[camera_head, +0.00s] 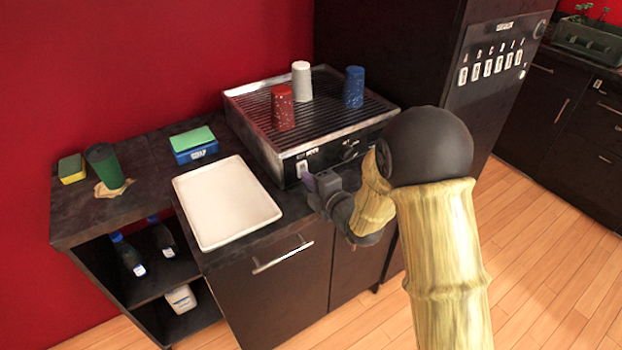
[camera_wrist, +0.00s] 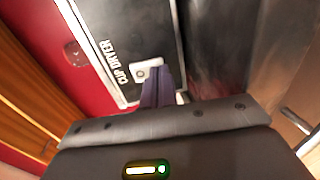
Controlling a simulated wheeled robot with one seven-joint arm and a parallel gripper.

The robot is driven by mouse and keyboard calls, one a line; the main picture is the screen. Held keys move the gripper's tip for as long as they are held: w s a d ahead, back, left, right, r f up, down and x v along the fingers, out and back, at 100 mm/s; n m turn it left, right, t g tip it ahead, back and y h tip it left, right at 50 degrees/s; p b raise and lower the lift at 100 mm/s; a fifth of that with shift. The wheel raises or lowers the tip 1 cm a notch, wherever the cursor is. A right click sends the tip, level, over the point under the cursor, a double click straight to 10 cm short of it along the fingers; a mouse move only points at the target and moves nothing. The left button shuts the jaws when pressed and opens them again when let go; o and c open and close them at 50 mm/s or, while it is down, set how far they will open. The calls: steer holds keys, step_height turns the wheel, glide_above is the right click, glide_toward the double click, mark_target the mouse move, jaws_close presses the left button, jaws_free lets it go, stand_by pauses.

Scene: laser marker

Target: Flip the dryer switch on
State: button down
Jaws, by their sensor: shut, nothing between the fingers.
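The cup dryer (camera_head: 268,152) is a metal-framed box with a dark ribbed top, standing on the counter. Its front carries a small white switch (camera_head: 302,168) at the left and a dark knob (camera_head: 349,150) further right. In the wrist view the white switch (camera_wrist: 148,68) sits beside the label CUP DRYER (camera_wrist: 115,62). My gripper (camera_head: 309,181) is shut and empty, right in front of the switch. In the wrist view its purple fingers (camera_wrist: 157,86) overlap the switch and hide part of it. I cannot tell whether they touch it, or which way the switch is set.
Red (camera_head: 283,107), white (camera_head: 301,80) and blue (camera_head: 354,87) cups stand on the dryer. A white tray (camera_head: 226,203) lies left of it. A blue-green box (camera_head: 194,146), a green cup (camera_head: 105,166) and a sponge (camera_head: 72,168) are further left. A tall dark cabinet (camera_head: 385,50) stands behind right.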

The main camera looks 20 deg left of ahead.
steer(key=shift+f+b, duration=0.2)
steer(key=shift+b, duration=0.35)
steer(key=shift+w+a+f+b, duration=0.1)
steer(key=shift+f+b, duration=0.05)
steer(key=shift+b, duration=0.35)
steer(key=shift+r+y, duration=0.25)
steer(key=shift+y, duration=0.05)
steer(key=shift+d+f, duration=0.1)
steer(key=shift+d, duration=0.1)
steer(key=s+d+f+b, duration=0.2)
steer(key=s+d+b, duration=0.2)
steer(key=s+d, duration=0.5)
steer(key=shift+d+b, duration=0.3)
steer(key=shift+d, duration=0.25)
steer(key=shift+w, duration=0.1)
